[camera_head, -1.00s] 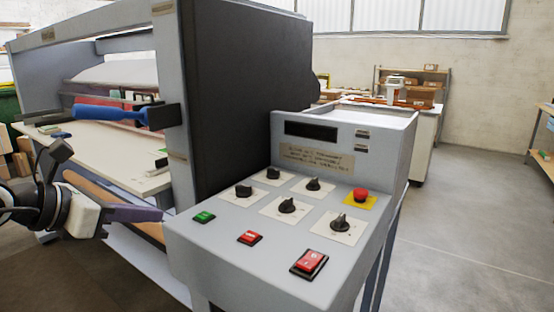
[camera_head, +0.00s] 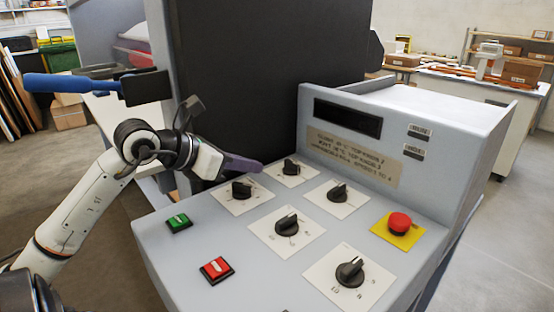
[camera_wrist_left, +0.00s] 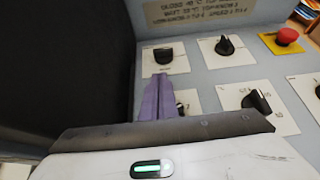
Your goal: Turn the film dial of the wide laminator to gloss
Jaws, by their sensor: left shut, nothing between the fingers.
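The wide laminator's control panel (camera_head: 190,255) carries several black dials on white plates; their labels are too small to read, so I cannot tell which is the film dial. One dial (camera_head: 241,188) is at the left, another (camera_head: 291,167) at the back, and others are at the middle (camera_head: 287,224), right (camera_head: 338,192) and front (camera_head: 350,272). My left gripper (camera_head: 258,166) is shut and empty, its purple fingers above the left dial and just left of the back dial. In the left wrist view the fingers (camera_wrist_left: 158,98) point toward the back dial (camera_wrist_left: 163,56) and partly hide another. My right gripper is not in view.
A red stop button (camera_head: 399,223) on a yellow plate, a green switch (camera_head: 178,222) and a red switch (camera_head: 216,269) share the panel. A display (camera_head: 347,118) stands behind the dials. The dark side housing (camera_head: 240,80) rises close beside my gripper. A blue-handled lever (camera_head: 65,83) projects at left.

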